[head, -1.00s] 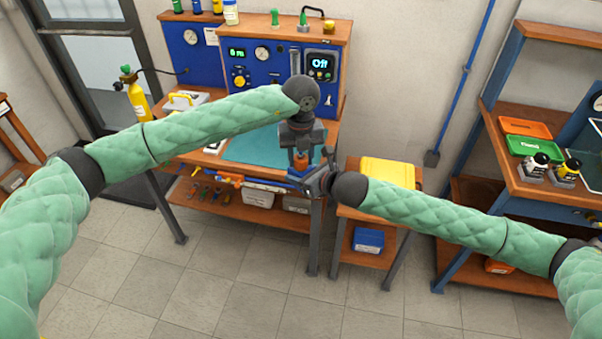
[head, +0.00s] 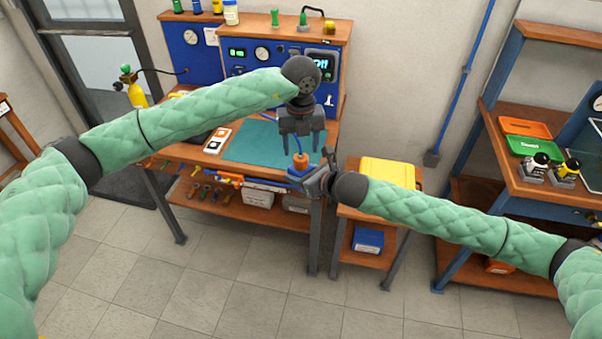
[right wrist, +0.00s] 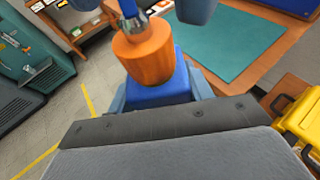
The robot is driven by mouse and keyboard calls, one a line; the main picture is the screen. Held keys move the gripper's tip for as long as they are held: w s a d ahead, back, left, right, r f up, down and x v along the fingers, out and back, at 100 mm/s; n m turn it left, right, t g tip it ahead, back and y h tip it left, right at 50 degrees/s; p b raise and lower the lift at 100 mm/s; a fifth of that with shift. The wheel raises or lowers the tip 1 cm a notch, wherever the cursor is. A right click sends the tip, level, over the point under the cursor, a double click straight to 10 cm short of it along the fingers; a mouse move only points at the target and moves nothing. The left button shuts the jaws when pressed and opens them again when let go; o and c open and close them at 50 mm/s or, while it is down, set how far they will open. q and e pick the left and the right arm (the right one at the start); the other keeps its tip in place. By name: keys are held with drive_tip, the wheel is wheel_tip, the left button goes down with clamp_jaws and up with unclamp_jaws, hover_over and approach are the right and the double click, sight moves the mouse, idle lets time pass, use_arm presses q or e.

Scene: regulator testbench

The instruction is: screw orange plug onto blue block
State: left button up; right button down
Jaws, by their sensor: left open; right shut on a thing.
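The orange plug (head: 301,160) sits upright on top of the blue block (head: 295,174). In the right wrist view the plug (right wrist: 147,57) touches the block (right wrist: 163,92), with a metal fitting and blue piece (right wrist: 130,14) at its top. My right gripper (head: 309,180) is shut on the blue block and holds it in front of the bench edge. My left gripper (head: 301,146) is open and empty just above the plug, fingers pointing down. Its fingers also show at the top of the right wrist view. The thread between plug and block is hidden.
Behind is the workbench with a teal mat (head: 258,143) and a blue instrument panel (head: 265,62). A yellow case (head: 388,172) lies on a small side table to the right. A shelf with trays and bottles stands further right. The floor in front is clear.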

sight(301, 157)
use_arm(q)
drive_tip(key=shift+c, duration=0.5)
drive_tip(key=shift+r, duration=1.8)
drive_tip(key=shift+f, duration=4.05)
